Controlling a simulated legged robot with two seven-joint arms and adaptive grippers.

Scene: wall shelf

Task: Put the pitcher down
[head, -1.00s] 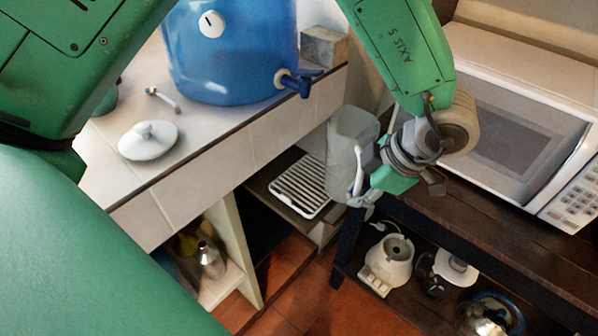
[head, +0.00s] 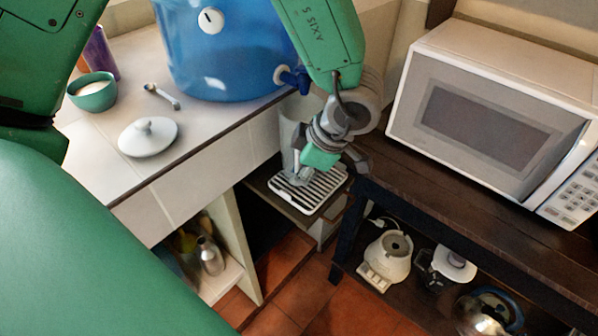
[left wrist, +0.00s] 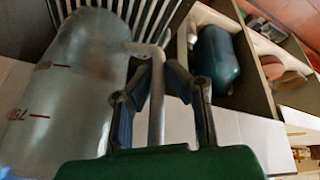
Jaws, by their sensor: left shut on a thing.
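The pitcher (head: 290,133) is a translucent grey jug, mostly hidden behind my left gripper in the head view. In the left wrist view the pitcher (left wrist: 65,95) fills the left side, with red marks on its wall. Its handle (left wrist: 157,105) stands between the fingers of my left gripper (left wrist: 158,82), which is shut on it. In the head view my left gripper (head: 305,172) is over the back part of a white slatted tray (head: 325,192). I cannot tell whether the pitcher touches the tray. My right gripper is not in view.
A blue water container (head: 220,60) with a tap stands on the tiled counter (head: 175,185), beside a white lid (head: 148,140), a spoon (head: 160,95) and a green bowl (head: 93,92). A microwave (head: 490,120) sits on a dark table at right. The tray's front is bare.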

